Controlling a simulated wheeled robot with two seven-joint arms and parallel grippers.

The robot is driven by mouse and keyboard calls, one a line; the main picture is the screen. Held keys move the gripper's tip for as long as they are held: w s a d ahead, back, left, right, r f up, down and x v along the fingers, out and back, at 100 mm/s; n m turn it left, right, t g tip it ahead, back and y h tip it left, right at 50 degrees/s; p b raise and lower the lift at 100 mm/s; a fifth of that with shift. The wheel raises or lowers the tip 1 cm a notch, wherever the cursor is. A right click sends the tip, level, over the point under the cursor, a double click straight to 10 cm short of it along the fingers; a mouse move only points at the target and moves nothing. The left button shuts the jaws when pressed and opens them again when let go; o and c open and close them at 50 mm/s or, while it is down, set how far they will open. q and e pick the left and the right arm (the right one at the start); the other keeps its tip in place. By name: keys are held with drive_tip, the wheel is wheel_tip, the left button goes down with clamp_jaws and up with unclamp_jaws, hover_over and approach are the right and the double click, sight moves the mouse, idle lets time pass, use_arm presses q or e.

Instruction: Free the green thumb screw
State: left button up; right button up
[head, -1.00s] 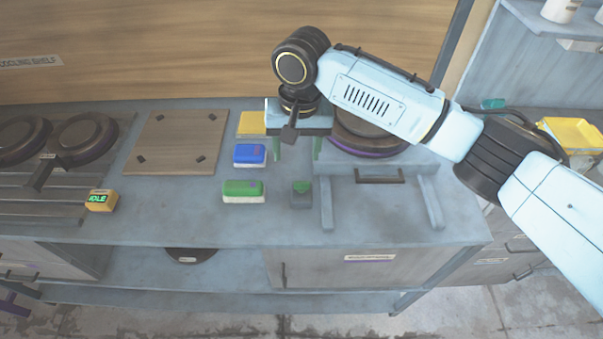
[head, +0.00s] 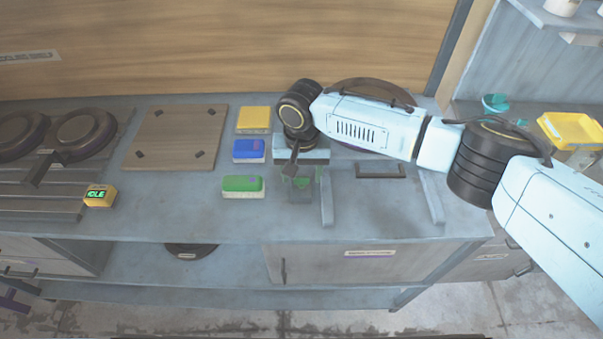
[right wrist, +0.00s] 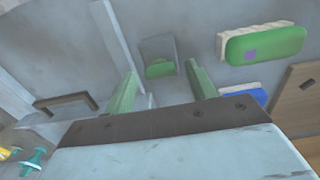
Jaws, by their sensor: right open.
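The green thumb screw (right wrist: 160,69) sits on a small grey block (right wrist: 158,48) on the bench, and both show between my fingers in the right wrist view. In the head view the grey block (head: 301,195) stands just right of the green sponge, and the screw is partly hidden by my gripper. My right gripper (head: 302,180) is open and empty, with its green fingers apart above the block. In the right wrist view the fingertips (right wrist: 162,72) lie on either side of the screw; whether they touch it I cannot tell. My left gripper is not in view.
A green sponge (head: 243,186), a blue sponge (head: 249,151) and a yellow pad (head: 254,119) lie left of my gripper. A grey rail (head: 326,198) and a dark handle (head: 380,171) stand to the right. A wooden board (head: 175,137) and an idle display box (head: 100,195) are further left.

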drive_tip(key=shift+f, duration=0.35)
drive_tip(key=c, duration=1)
